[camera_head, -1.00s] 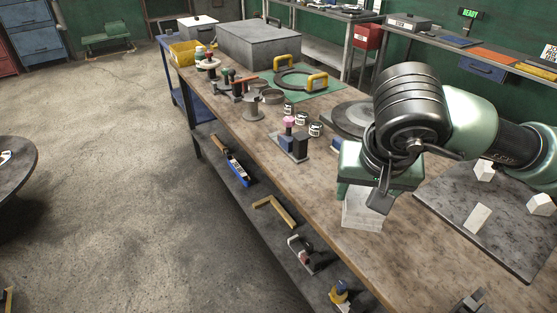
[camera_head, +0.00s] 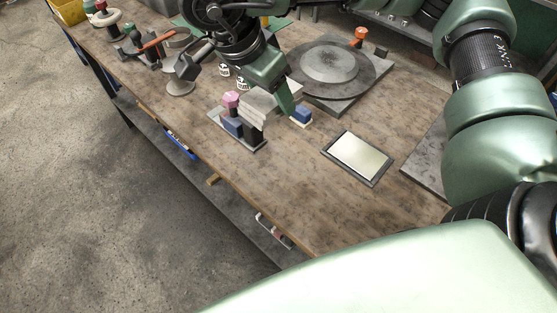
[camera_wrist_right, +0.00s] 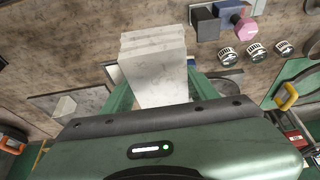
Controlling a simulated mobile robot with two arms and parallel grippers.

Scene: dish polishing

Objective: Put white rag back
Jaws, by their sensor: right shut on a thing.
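The white rag (camera_head: 262,104) is a folded, layered pale grey-white block. It also shows in the right wrist view (camera_wrist_right: 155,72), between the green fingers. My right gripper (camera_head: 277,100) is shut on it. In the head view the rag overlaps the right side of a small dark rack (camera_head: 252,145) that holds a blue block (camera_head: 232,127) and a pink knobbed piece (camera_head: 231,99). I cannot tell whether the rag touches the rack. My left gripper is not in view.
A blue-and-white block (camera_head: 301,117) lies just right of the rag. A round grey disc (camera_head: 330,63) stands behind it. A framed light plate (camera_head: 358,157) lies to the right. Small labelled jars (camera_wrist_right: 228,56) stand near the rack. The bench's front edge is close.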

